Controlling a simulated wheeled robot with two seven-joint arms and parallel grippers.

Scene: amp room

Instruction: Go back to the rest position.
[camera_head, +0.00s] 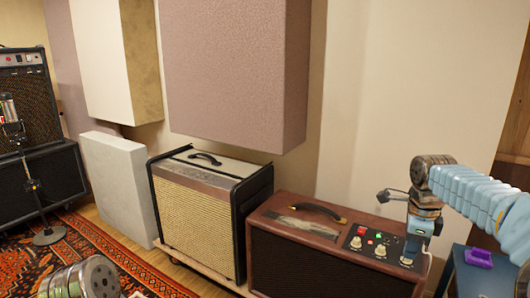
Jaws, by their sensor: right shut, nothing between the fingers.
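My right arm, light blue, comes in from the right and bends down at a metal wrist joint. My right gripper (408,260) points down at the right end of the control panel of the red-brown amp (310,254). It is shut with nothing in it. I cannot tell whether the tips touch the panel. The panel (376,243) has several knobs, a green light and a red light. A metal joint of my left arm shows at the bottom left edge; the left gripper itself is out of the frame.
A cream-fronted amp (196,216) stands left of the red-brown one. A purple object (478,258) lies on a dark blue surface (462,278) at right. A microphone stand (45,215) stands on the patterned rug (88,247), before a black amp stack (38,175).

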